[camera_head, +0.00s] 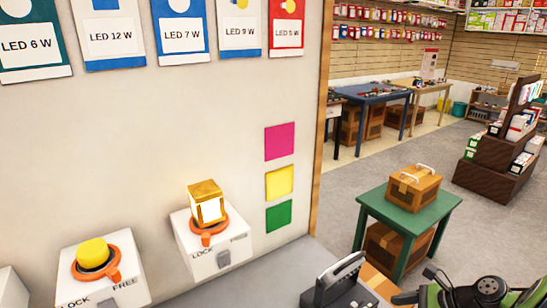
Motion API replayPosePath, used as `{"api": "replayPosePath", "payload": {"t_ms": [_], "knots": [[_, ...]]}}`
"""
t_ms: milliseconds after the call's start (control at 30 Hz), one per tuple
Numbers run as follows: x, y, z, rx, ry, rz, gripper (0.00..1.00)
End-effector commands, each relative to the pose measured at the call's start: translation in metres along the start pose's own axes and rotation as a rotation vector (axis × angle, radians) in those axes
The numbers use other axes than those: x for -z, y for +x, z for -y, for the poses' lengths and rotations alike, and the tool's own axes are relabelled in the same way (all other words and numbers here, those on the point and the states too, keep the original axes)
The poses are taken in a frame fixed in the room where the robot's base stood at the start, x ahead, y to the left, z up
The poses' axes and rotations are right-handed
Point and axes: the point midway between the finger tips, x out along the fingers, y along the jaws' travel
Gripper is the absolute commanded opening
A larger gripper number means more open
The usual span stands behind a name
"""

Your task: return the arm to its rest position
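No gripper of mine can be made out in the head view. A green and black jointed form (482,290) is cut off at the bottom right corner; I cannot tell for certain whether it is part of my arm. Nothing in the picture shows a gripper holding anything.
On the left, white LOCK/FREE boxes (226,251) carry a gold-framed lit cube lamp (208,203) and a yellow cap (92,253). A black device (336,280) stands on the grey counter (262,284). Beyond is a green table (372,199) with a carton (414,188). Grey floor (390,160) lies open behind.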

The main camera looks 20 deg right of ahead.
Motion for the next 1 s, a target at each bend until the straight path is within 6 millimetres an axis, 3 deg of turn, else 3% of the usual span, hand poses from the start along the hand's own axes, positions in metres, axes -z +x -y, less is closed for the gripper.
{"api": "replayPosePath", "payload": {"t_ms": [33, 200, 300, 400, 533, 600, 700, 833, 1000], "knots": [[-0.036, 0.008, -0.006, -0.051, -0.161, -0.084, 0.63], [-0.134, 0.026, -0.052, -0.205, -0.734, -0.318, 0.63], [-0.180, 0.028, -0.093, -0.281, -1.076, -0.419, 0.63], [-0.213, 0.022, -0.141, -0.344, -1.414, -0.496, 0.63], [-0.234, 0.006, -0.202, -0.398, -1.845, -0.563, 0.63], [-0.235, -0.005, -0.230, -0.413, -2.054, -0.583, 0.63], [-0.228, -0.018, -0.255, -0.423, -2.278, -0.594, 0.63], [-0.221, -0.026, -0.268, -0.425, -2.419, -0.598, 0.63], [-0.220, -0.026, -0.269, -0.427, -2.435, -0.598, 0.63]]}}
